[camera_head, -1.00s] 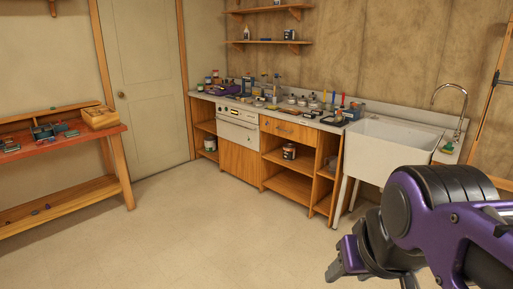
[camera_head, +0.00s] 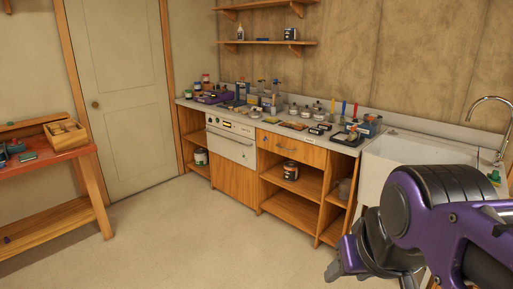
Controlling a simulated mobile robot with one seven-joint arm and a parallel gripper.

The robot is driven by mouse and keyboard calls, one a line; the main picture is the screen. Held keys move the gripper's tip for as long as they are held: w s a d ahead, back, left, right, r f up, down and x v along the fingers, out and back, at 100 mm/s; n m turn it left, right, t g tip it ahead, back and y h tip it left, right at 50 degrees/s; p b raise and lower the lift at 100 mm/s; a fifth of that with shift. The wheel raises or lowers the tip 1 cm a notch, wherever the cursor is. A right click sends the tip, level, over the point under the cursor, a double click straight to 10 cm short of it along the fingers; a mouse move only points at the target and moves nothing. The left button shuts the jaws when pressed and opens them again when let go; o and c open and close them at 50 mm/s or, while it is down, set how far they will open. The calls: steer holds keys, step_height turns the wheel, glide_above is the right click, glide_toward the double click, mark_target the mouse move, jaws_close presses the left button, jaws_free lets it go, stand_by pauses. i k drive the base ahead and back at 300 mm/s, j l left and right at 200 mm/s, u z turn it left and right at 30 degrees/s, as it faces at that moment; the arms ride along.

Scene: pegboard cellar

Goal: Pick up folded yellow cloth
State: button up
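My gripper (camera_head: 345,268) shows at the lower right, in front of the white sink, well away from the counter; its fingertips are partly hidden and too unclear to tell open from shut. I cannot make out a folded yellow cloth for certain. A small yellowish patch (camera_head: 352,128) lies among items near the counter's right end, too small to identify. The long counter (camera_head: 345,149) runs along the back wall and carries many small items.
A white sink (camera_head: 392,158) with a tall tap (camera_head: 490,98) stands right of the counter. A wooden bench (camera_head: 60,168) with an open box (camera_head: 66,133) is at the left. Open shelves (camera_head: 285,205) sit below the counter. The floor (camera_head: 190,235) between is clear.

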mark_target(271, 120)
steer(key=i+l, duration=0.1)
steer(key=i, duration=0.7)
steer(key=i+l+u, duration=0.1)
steer(key=i, duration=0.75)
steer(key=i+z, duration=0.15)
steer(key=z, duration=0.25)
steer(key=i+j+z, duration=0.1)
steer(key=z, duration=0.3)
steer(key=i+j+z, duration=0.45)
steer(key=j, duration=0.35)
steer(key=i+j+z, duration=0.1)
steer(key=j, duration=0.3)
steer(key=i+j+z, duration=0.1)
steer(key=j, duration=0.3)
steer(key=i+j, duration=0.15)
steer(key=j, duration=0.2)
steer(key=i+j, duration=0.15)
steer(key=j, duration=0.15)
steer(key=i+j, duration=0.15)
steer(key=j, duration=0.2)
steer(key=i+j, duration=0.15)
steer(key=j, duration=0.2)
steer(key=i+j, duration=0.1)
steer(key=j, duration=0.2)
steer(key=i+z, duration=0.05)
